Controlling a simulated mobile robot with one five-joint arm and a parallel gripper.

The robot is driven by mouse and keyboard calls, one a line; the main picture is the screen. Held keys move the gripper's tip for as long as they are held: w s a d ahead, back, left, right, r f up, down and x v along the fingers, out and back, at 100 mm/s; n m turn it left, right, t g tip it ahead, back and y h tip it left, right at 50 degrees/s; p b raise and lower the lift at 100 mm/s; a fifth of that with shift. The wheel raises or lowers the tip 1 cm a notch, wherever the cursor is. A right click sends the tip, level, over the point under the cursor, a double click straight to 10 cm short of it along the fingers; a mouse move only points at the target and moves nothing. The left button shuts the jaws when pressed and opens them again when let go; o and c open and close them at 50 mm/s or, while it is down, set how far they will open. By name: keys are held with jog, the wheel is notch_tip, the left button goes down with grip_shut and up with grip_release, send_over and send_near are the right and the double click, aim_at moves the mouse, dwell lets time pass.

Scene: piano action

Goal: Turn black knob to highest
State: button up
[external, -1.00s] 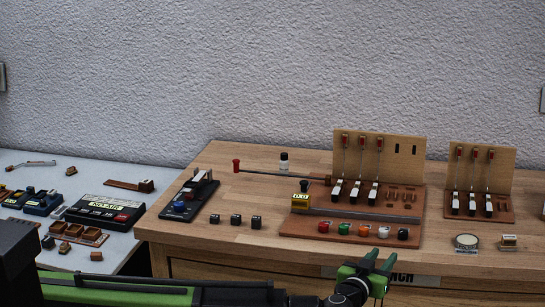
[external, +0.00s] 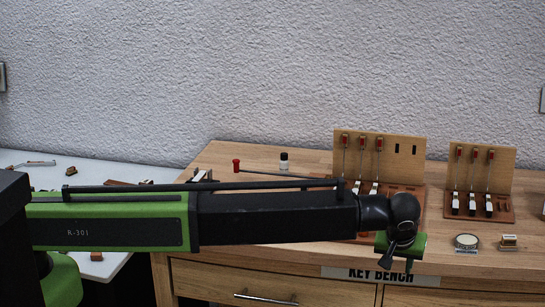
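The brown board (external: 418,207) with the upright wooden panel (external: 372,150) stands on the wooden bench. My arm crosses in front and hides the board's front row of coloured knobs, including the black one, and the yellow display with its black-topped knob. A small orange bit (external: 363,235) of the front row shows just under the arm. My gripper (external: 401,250) is at the arm's right end, in front of the board's right front part in the picture.
A smaller brown board with a panel (external: 485,157) stands to the right. A round dial (external: 466,242) and a small brass-coloured block (external: 508,242) sit near the front edge. A red-ended rod (external: 236,166) and a white bottle with black cap (external: 284,161) are behind my arm.

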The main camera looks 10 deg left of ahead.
jog(key=w+r+n+g+p, duration=0.1)
jog(key=w+r+p, duration=0.2)
jog(key=r+p, duration=0.65)
jog(key=w+r+g+p, duration=0.1)
jog(key=w+r+p, duration=0.2)
jog(key=r+p, duration=0.6)
jog(key=b+x, duration=1.6)
jog(key=b, duration=0.1)
jog(key=shift+s+f, duration=0.15)
jog(key=shift+f, duration=0.15)
jog(key=shift+w+a+f+b, duration=0.1)
jog(key=shift+w+f+b, duration=0.15)
jog(key=shift+f+b, duration=0.05)
jog(key=shift+r, duration=0.1)
grip_shut()
